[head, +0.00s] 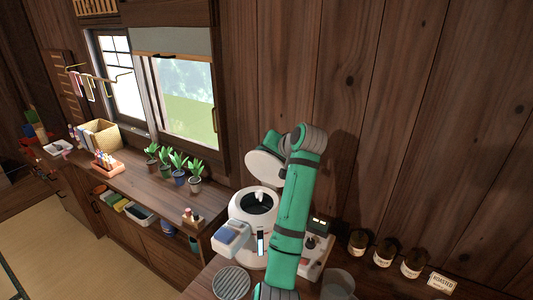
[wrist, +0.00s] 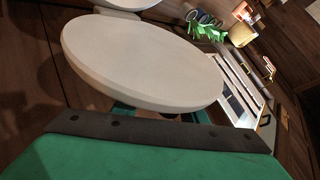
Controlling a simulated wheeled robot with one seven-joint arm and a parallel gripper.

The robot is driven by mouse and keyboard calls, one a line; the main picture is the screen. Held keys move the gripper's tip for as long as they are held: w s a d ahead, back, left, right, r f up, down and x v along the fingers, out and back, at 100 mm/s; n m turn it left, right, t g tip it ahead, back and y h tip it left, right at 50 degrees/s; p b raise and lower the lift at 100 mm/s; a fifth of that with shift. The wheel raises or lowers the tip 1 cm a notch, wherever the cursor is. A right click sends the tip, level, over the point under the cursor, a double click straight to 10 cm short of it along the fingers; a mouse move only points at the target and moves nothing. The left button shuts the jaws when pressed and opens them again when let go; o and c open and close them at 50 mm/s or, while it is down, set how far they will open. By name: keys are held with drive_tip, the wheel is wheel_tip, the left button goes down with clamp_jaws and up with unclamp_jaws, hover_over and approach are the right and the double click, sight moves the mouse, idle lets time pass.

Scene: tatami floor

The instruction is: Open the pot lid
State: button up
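The white pot (head: 257,207) stands on the counter with its dark round opening showing in the head view. Its white lid (head: 265,166) is tilted up above and behind the opening. The lid (wrist: 140,58) fills much of the wrist view as a pale oval disc, close to the camera. My gripper (wrist: 163,115) is right by the lid's edge. Its two green fingers show in part below the lid, set apart with a gap between them; their tips are hidden. In the head view my green arm rises in front of the pot's right side and bends left over the lid.
A blue-topped container (head: 233,236) stands left of the pot, and a round ribbed plate (head: 231,283) lies in front. Several dark jars (head: 383,252) line the wall at right. Potted plants (head: 179,171) stand by the window. The wooden wall is close behind the lid.

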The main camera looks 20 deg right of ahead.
drive_tip(key=shift+r, duration=0.2)
drive_tip(key=v, duration=1)
drive_tip(key=shift+s+r, duration=0.1)
drive_tip(key=shift+s, duration=0.25)
